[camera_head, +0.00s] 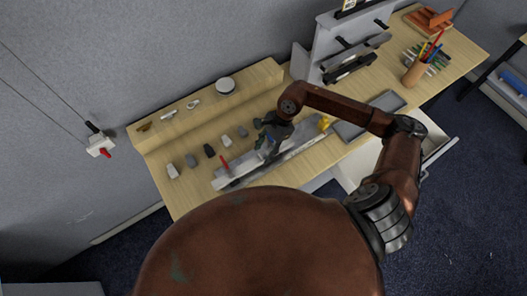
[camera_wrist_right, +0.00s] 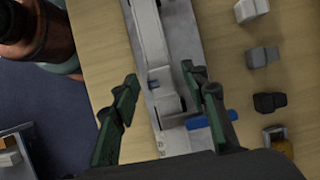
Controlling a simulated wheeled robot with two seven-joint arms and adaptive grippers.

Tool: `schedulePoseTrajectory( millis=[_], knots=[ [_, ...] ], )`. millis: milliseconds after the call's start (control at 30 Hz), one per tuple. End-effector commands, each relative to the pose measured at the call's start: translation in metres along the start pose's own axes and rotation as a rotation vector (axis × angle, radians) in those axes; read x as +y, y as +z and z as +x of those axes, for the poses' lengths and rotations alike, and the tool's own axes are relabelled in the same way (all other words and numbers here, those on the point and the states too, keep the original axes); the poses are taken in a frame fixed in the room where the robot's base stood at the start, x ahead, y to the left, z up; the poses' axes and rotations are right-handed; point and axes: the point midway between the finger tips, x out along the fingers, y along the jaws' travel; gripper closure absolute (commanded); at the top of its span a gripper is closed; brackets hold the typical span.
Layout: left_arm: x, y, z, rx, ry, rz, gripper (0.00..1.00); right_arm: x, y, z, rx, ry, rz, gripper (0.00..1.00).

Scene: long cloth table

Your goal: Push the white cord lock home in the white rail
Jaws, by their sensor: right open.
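The white rail (camera_head: 240,173) lies along the wooden table; its long pale body (camera_wrist_right: 147,30) shows in the wrist view. A small off-white block (camera_wrist_right: 167,100), seemingly the white cord lock, sits at the rail's near end in the wrist view. How deep it sits I cannot tell. My right gripper (camera_head: 268,135) is over the rail in the head view. In the wrist view the right gripper (camera_wrist_right: 165,98) is open, its dark green fingers apart on either side of the block. A blue piece (camera_wrist_right: 212,120) lies beside the block, partly hidden by a finger. My left gripper is out of view.
A row of small blocks, including a white one (camera_head: 172,171) and a black one (camera_head: 209,151), lies behind the rail. A red piece (camera_head: 225,168) is at the rail. A grey tray (camera_head: 362,124) and a pen cup (camera_head: 411,74) stand to the right.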

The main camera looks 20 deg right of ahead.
Motion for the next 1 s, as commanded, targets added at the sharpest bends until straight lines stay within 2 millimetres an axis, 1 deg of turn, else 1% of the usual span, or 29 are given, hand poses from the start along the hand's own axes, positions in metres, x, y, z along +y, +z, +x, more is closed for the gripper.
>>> schedulePoseTrajectory(
  millis=[167,300,500,600,700,1000],
  knots=[
    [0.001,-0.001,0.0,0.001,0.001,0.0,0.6,-0.001,-0.001,-0.032,0.003,-0.003,0.0,0.59],
    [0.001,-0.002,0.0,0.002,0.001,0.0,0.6,-0.001,-0.001,-0.062,0.004,-0.004,-0.001,0.59],
    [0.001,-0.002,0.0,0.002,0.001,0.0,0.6,-0.001,0.0,-0.096,0.002,-0.002,0.0,0.59],
    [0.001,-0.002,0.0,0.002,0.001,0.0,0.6,0.0,0.0,-0.106,0.001,-0.001,0.0,0.59],
    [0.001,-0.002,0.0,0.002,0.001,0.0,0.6,0.0,0.0,-0.112,0.0,-0.001,-0.001,0.59],
    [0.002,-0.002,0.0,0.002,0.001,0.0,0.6,0.0,0.0,-0.113,0.0,0.0,0.0,0.59]
  ],
)
